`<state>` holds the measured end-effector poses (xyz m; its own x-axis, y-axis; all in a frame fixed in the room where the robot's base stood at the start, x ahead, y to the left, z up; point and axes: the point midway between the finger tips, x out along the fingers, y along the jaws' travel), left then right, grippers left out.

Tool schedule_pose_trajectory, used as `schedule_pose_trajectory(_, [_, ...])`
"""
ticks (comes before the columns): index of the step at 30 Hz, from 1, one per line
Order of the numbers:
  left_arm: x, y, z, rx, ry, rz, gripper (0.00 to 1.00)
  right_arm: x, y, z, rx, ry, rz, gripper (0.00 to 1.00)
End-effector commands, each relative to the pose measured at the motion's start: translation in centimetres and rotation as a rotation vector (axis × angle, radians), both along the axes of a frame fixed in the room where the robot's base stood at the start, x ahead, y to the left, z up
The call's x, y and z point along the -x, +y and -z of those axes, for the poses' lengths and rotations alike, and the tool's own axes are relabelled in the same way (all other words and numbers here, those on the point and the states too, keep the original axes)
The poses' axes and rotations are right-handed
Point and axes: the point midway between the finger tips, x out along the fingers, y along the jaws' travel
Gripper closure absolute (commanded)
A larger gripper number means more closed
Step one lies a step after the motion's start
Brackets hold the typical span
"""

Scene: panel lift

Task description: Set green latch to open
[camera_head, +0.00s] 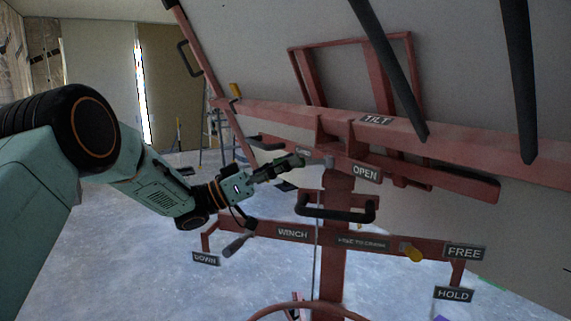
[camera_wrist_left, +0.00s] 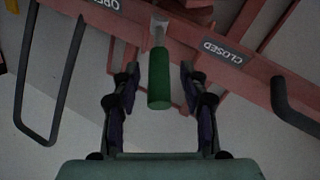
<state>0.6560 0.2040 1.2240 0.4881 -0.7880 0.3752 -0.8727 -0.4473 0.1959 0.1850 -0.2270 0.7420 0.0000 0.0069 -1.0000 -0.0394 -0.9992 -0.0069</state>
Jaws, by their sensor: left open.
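The green latch (camera_wrist_left: 158,80) shows in the left wrist view as a green cylindrical grip on a pale metal lever fixed to a red beam. It points toward my gripper, between the OPEN label (camera_wrist_left: 103,4) and the CLOSED label (camera_wrist_left: 222,52). My left gripper (camera_wrist_left: 159,92) is open, with one finger on each side of the grip and gaps visible on both sides. In the head view my left gripper (camera_head: 290,164) is at the red frame, left of the OPEN label (camera_head: 366,174); the green grip is not clearly seen there. My right gripper is not in view.
A red beam with a TILT label (camera_head: 376,119) runs above. A black handle (camera_head: 340,211) and a WINCH bar (camera_head: 292,234) are below. Dark bars (camera_head: 518,80) cross the upper right. A black loop handle (camera_wrist_left: 48,80) stands left in the wrist view.

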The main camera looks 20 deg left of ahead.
Motion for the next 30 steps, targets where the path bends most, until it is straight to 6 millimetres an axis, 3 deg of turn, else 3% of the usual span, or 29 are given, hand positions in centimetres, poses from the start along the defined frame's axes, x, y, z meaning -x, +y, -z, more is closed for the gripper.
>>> schedule_pose_trajectory(7, [-0.13,-0.17,-0.01,0.0,0.0,0.0,0.58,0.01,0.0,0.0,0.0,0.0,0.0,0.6])
schedule_pose_trajectory(22, [-0.11,-0.09,-0.03,0.0,-0.001,-0.001,1.0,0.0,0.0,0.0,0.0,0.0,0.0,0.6])
schedule_pose_trajectory(30, [-0.12,-0.05,-0.07,0.001,-0.001,-0.002,1.0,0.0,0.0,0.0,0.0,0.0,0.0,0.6])
